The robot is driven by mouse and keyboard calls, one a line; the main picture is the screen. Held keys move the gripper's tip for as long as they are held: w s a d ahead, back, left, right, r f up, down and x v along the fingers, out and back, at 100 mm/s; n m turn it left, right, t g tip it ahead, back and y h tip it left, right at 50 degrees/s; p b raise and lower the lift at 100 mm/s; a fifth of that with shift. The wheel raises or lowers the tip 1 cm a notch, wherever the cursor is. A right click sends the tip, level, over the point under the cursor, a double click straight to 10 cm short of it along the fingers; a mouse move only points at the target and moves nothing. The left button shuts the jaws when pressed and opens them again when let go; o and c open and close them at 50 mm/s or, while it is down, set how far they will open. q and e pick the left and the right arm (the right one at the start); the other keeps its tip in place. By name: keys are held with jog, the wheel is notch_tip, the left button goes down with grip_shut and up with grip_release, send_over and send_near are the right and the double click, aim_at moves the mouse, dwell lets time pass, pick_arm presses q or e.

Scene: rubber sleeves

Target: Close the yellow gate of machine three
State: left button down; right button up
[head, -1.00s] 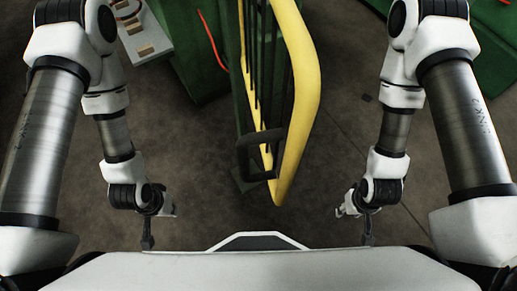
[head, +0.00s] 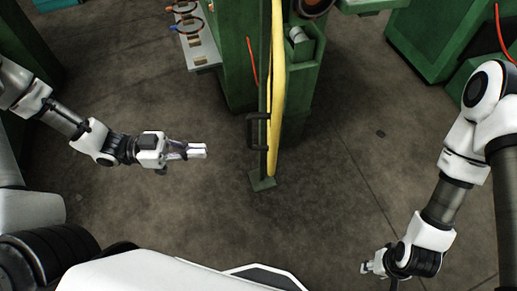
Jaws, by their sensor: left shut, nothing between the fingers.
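The yellow gate (head: 278,100) stands upright in the middle of the head view, seen nearly edge-on. It reaches from the green machine (head: 238,80) toward me, so it stands open. A black handle (head: 258,131) sits on the left side of its green frame, near its front end. My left gripper (head: 205,151) is shut and empty, to the left of the handle and apart from it. My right gripper (head: 366,267) is low at the right, away from the gate. Its fingers are too small to tell whether they are open.
A pale panel with ring-shaped parts (head: 194,40) is on the machine's left side. Another green machine (head: 436,38) stands at the upper right with a red cable. The grey floor (head: 325,190) is clear on both sides of the gate.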

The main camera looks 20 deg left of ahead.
pick_arm(q)
jog(key=x, duration=1.3)
jog(key=shift+d, duration=0.45)
jog(key=shift+b, duration=0.3)
